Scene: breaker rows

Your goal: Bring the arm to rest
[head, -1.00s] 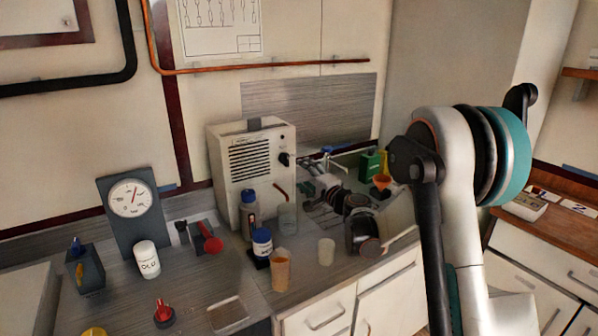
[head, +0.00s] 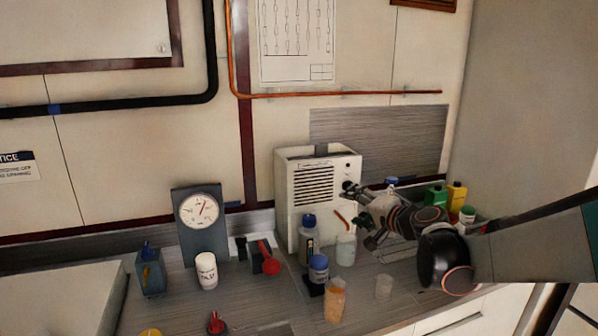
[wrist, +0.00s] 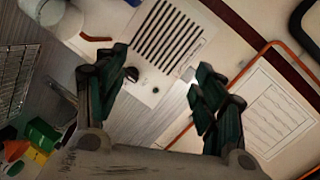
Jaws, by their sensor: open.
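My gripper (wrist: 160,95) is open in the wrist view, its two dark green fingers spread apart with nothing between them. Beyond them is the front of a white box with a slotted vent (wrist: 172,38). In the head view my gripper (head: 357,205) is small and dark, just in front of the lower right of that white box (head: 318,215). My arm comes in from the right edge above the counter. From the head view I cannot tell whether the gripper touches the box.
Green (head: 436,196) and yellow (head: 456,197) containers stand behind my arm. A copper pipe (head: 340,95) runs along the wall.

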